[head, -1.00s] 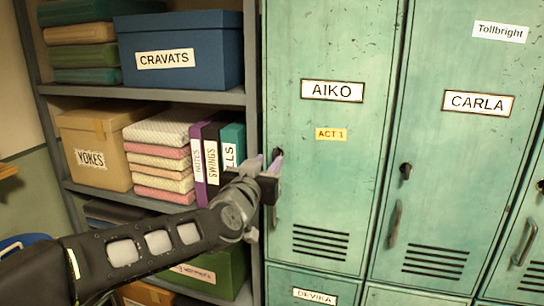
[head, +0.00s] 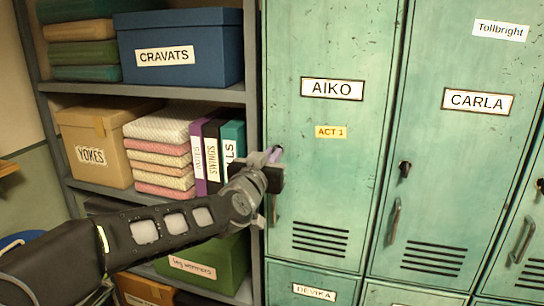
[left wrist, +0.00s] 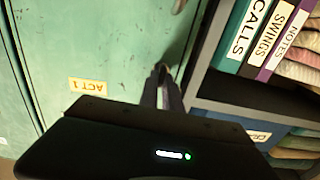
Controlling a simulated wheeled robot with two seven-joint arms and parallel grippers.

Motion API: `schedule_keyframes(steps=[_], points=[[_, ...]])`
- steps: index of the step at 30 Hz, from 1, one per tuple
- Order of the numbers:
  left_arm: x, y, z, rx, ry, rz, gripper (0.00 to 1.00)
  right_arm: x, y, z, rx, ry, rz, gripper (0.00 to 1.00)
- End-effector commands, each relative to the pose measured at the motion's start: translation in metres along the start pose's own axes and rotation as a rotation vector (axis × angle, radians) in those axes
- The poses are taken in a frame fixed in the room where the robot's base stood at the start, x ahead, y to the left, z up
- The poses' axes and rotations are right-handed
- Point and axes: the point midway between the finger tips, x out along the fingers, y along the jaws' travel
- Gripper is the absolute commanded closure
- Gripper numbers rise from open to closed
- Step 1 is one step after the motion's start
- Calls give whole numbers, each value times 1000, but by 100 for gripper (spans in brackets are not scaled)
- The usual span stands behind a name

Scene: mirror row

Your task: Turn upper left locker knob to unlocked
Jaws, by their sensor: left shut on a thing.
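The upper left locker (head: 325,190) is a worn green door with the label AIKO and a yellow ACT 1 tag; it also shows upside down in the left wrist view (left wrist: 75,40). Its small dark knob sits at the door's left edge and is almost wholly hidden by my fingers, so which way it points cannot be told. My left gripper (head: 275,154) is at that spot, shut on the knob. In the left wrist view its fingers (left wrist: 161,78) close together against the door. My right gripper is not in view.
The AIKO door handle is partly hidden below my gripper. The CARLA locker (head: 455,150), with a dark knob (head: 405,169) and handle (head: 394,222), stands to the right. A shelf with boxes, folded cloths and binders (head: 215,150) stands close on the left.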

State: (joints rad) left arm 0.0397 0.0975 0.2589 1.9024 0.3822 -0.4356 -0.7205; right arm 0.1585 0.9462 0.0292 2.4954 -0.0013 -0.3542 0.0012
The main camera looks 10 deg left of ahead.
Motion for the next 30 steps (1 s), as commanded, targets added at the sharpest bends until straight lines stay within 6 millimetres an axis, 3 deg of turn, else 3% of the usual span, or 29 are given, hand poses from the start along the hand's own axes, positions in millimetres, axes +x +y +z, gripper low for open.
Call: schedule_keyframes(steps=[19, 30], points=[[0, 0, 0, -25, 0, 1, 100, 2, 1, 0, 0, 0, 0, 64], [0, -1, 2, -204, 1, 0, 100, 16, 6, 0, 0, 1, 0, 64]])
